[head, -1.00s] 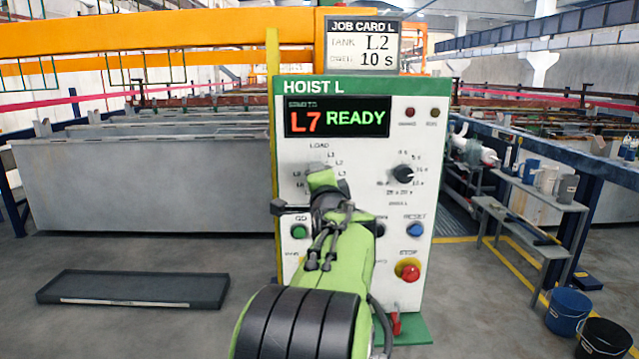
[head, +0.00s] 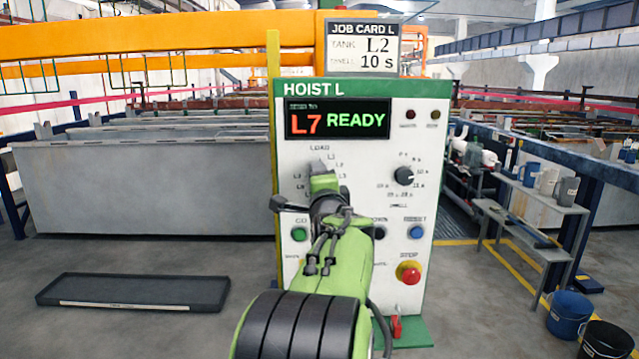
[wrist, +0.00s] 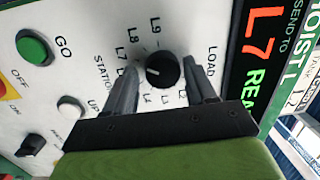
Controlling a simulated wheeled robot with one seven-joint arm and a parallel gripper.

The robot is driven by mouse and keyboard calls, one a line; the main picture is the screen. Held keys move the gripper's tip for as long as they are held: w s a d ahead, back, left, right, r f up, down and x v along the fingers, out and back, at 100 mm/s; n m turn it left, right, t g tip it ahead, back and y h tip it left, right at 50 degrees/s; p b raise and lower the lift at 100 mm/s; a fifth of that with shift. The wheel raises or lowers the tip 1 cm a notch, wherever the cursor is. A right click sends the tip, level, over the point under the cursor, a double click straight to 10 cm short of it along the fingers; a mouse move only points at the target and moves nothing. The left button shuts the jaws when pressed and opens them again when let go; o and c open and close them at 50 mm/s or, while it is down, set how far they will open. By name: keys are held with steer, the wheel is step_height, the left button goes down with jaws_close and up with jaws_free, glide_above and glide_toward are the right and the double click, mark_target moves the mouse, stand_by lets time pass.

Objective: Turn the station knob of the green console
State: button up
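The green console (head: 355,230), headed HOIST L, faces me with a display (head: 338,119) reading L7 READY. The black station knob (wrist: 163,70) shows in the wrist view, its white pointer mark toward the left, near the L7 and L8 labels. My gripper (wrist: 162,74) is open, with one finger on each side of the knob and visible gaps to it. Whether the fingertips reach its depth is unclear. In the head view my gripper (head: 320,168) hides the station knob. The job card (head: 362,48) reads tank L2, 10 s.
The dwell knob (head: 403,176), blue reset button (head: 415,231) and red stop button (head: 409,273) are to the right on the panel. The green GO button (wrist: 33,47) is near the gripper. A dark tray (head: 135,291) lies on the floor at left.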

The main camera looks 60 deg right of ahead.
steer(key=shift+o, duration=0.9)
steer(key=shift+r, duration=0.1)
steer(key=v, duration=1.6)
steer(key=shift+p, duration=0.3)
steer(key=shift+w, duration=0.1)
